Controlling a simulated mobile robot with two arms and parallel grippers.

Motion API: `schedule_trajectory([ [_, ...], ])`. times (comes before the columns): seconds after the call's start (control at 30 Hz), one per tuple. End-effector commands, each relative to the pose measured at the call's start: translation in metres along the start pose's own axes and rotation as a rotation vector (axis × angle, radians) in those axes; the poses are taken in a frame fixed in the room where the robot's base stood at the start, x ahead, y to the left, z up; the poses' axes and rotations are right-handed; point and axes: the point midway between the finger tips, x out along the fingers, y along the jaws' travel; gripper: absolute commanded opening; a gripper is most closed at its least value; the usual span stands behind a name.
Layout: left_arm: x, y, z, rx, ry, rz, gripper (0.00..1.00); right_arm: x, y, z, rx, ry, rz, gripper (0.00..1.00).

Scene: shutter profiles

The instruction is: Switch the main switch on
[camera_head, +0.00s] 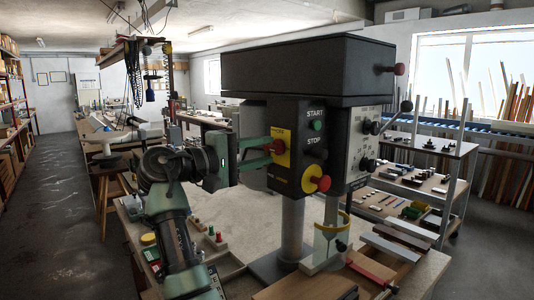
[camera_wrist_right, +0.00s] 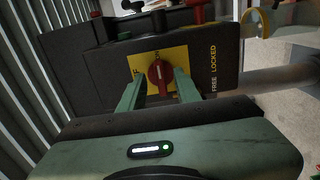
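The main switch is a red rotary knob on a yellow plate; in the head view the plate (camera_head: 280,134) is on the left face of the dark machine head (camera_head: 290,70). In the right wrist view the red knob (camera_wrist_right: 160,78) is in the middle of the yellow plate (camera_wrist_right: 182,55). Its grip bar lies roughly along the line toward the ON label; which end points there is hard to tell. My right gripper (camera_wrist_right: 158,86) is open, its green fingers on either side of the knob with narrow gaps. It also shows in the head view (camera_head: 274,151). My left gripper is out of view.
A green START button (camera_head: 316,126) and a red STOP button on yellow (camera_head: 317,182) are beside the switch. A clear guard with a yellow rim (camera_head: 328,236) is below. A workbench (camera_head: 240,215) holds small parts, and a shelf cart (camera_head: 436,150) stands right.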

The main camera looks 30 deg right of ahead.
Motion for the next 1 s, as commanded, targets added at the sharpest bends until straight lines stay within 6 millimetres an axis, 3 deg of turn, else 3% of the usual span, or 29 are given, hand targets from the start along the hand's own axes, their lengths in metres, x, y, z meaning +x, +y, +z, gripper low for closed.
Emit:
schedule_trajectory([
  [0.2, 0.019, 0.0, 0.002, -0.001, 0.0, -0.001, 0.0, -0.039, -0.003, -0.001, 0.001, 0.004, 0.001, 0.33],
  [0.4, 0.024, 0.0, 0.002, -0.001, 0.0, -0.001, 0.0, -0.058, -0.002, 0.0, 0.001, 0.001, 0.0, 0.33],
  [1.0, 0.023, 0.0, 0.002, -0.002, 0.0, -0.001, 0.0, -0.059, -0.001, 0.0, 0.001, 0.001, 0.0, 0.33],
])
